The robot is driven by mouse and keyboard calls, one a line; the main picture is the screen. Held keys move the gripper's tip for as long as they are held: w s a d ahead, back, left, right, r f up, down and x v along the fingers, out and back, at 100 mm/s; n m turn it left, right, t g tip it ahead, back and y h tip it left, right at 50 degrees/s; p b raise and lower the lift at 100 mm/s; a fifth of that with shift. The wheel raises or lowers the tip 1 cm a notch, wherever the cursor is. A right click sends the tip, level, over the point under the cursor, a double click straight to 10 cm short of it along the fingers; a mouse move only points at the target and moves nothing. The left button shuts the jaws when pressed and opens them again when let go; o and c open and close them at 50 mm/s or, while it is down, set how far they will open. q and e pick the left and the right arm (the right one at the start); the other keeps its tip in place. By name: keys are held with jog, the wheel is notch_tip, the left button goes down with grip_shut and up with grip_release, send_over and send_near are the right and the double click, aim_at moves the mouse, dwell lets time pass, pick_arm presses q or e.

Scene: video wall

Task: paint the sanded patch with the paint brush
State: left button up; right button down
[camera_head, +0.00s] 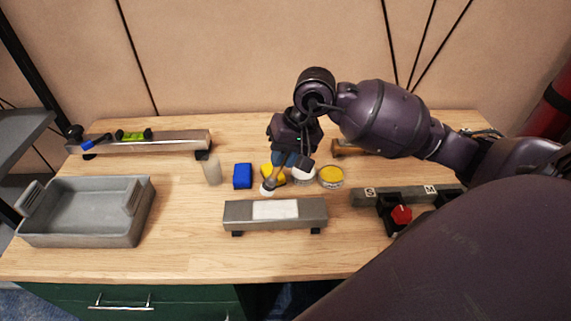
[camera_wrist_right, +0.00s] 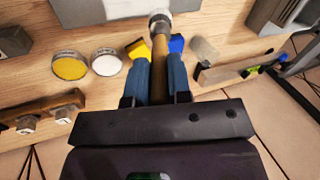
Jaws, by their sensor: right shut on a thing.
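The sanded patch (camera_head: 276,210) is a pale rectangle on top of a grey metal bar (camera_head: 237,213) at the front middle of the bench. The patch's pale edge also shows at the top of the right wrist view (camera_wrist_right: 125,8). My right gripper (camera_head: 284,161) is shut on the paint brush (camera_wrist_right: 159,62), holding its wooden handle between blue fingers. The brush's pale head (camera_head: 267,187) points down, behind and above the bar, apart from the patch. A tin with a white top (camera_head: 304,178) and a yellow-topped tin (camera_head: 331,177) stand right of it. My left gripper is out of view.
A blue block (camera_head: 242,176), a yellow block (camera_wrist_right: 138,48) and a beige cylinder (camera_head: 211,170) stand near the brush. A grey tray (camera_head: 85,228) is at left. A rack marked S and M (camera_head: 408,195) is at right. The bench front is clear.

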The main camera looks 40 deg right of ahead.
jog(key=shift+r+p, duration=0.35)
jog(key=shift+r, duration=1.2)
